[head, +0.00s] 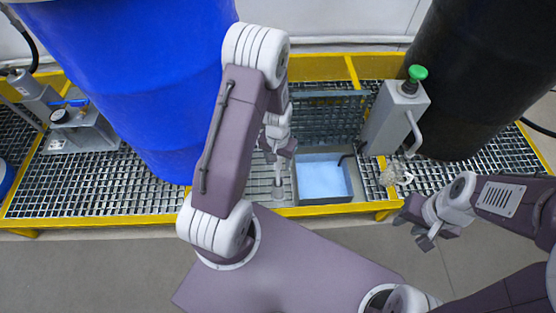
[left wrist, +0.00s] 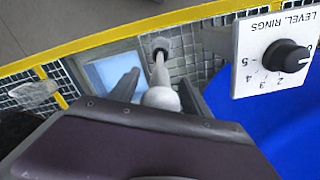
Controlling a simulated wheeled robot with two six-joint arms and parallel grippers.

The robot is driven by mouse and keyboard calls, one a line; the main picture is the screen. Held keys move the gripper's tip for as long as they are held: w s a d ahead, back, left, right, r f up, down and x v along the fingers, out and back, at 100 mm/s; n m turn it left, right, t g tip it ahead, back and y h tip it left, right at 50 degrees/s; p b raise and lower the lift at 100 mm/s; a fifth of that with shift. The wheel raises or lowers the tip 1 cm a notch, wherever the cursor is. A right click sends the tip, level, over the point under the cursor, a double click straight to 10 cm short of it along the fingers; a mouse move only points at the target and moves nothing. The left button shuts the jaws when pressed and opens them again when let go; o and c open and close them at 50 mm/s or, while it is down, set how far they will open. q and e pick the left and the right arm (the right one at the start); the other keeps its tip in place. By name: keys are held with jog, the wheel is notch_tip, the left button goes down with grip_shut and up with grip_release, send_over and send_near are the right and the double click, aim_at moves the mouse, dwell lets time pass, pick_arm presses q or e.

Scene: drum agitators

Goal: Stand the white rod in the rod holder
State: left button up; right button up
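The white rod (left wrist: 159,72) shows in the left wrist view with its far end at the dark opening of the round grey rod holder (left wrist: 160,43). It looks upright in the holder, though how deep it sits is hidden. In the head view the rod (head: 278,174) stands above the holder (head: 278,193), left of the blue basin. My left gripper (left wrist: 160,76) has a finger on each side of the rod's thick upper part, with narrow gaps showing; it also shows in the head view (head: 279,153). My right gripper (head: 411,229) is open and empty, in front of the platform's right part.
A basin with light blue contents (head: 322,177) is set into the yellow-edged grating. A blue drum (head: 140,80) stands left and a black drum (head: 470,80) right. A grey box with a green button (head: 398,112) is beside the basin. A dial panel (left wrist: 270,60) is close to my left gripper.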

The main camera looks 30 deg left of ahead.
pick_arm(q)
notch_tip(320, 180, up, 12)
jog(key=p, duration=0.5)
jog(key=shift+r, duration=0.25)
jog(key=s+d+r+t, duration=0.1)
jog(key=s+d+r, duration=0.4)
jog(key=s+r, duration=0.2)
jog(key=shift+s+m, duration=0.4)
jog(key=shift+s, duration=0.35)
jog(key=shift+r, duration=0.15)
notch_tip(320, 180, up, 20)
jog(key=p, duration=2.1)
jog(key=shift+r, duration=0.25)
